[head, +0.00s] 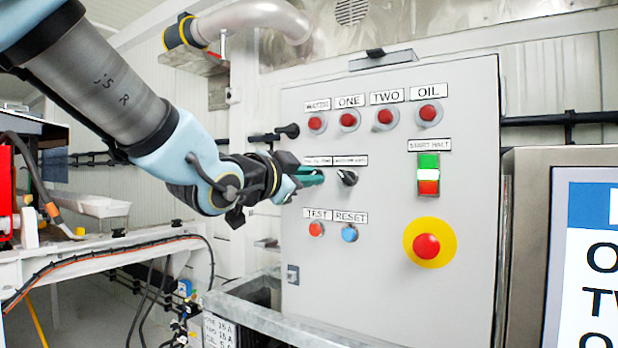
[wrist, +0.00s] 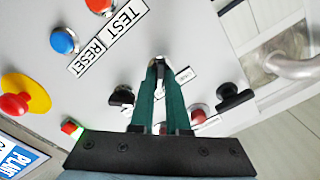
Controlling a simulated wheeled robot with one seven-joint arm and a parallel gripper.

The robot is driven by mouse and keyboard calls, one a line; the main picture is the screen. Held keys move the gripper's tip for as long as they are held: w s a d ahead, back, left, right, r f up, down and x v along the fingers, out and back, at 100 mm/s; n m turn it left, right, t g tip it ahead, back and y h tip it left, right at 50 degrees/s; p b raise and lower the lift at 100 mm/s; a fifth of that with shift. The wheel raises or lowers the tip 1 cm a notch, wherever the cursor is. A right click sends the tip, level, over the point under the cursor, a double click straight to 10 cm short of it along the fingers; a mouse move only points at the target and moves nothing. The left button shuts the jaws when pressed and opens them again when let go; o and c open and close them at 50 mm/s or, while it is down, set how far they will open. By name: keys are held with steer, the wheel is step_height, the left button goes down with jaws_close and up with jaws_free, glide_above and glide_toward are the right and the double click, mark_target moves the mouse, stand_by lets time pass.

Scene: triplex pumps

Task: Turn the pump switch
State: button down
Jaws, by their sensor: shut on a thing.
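My gripper (head: 314,176) reaches the grey control panel (head: 385,200) from the left, its green fingers at the left of two black rotary switches in the middle row. In the wrist view the fingers (wrist: 159,66) come close together at the panel face, shut on that switch, which they almost wholly hide. Its turn angle cannot be told. The small label above it (head: 318,161) is partly covered and hard to read. The right rotary switch (head: 347,177) stands free beside the fingers; it also shows in the wrist view (wrist: 120,97).
Red lamps (head: 348,119) line the panel's top. The red test button (head: 316,229) and blue reset button (head: 349,233) sit just below my gripper. A green-red start/halt switch (head: 428,175) and red emergency button (head: 427,246) are to the right. A metal ledge (head: 290,322) runs below.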

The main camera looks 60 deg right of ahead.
steer(key=shift+w+n+b, duration=0.15)
steer(key=shift+n+b, duration=0.45)
steer(key=shift+n, duration=3.6)
steer(key=c, duration=0.9)
jaws_free()
steer(key=shift+a, duration=0.1)
steer(key=a+b, duration=0.2)
steer(key=a, duration=0.8)
steer(key=shift+a, duration=0.3)
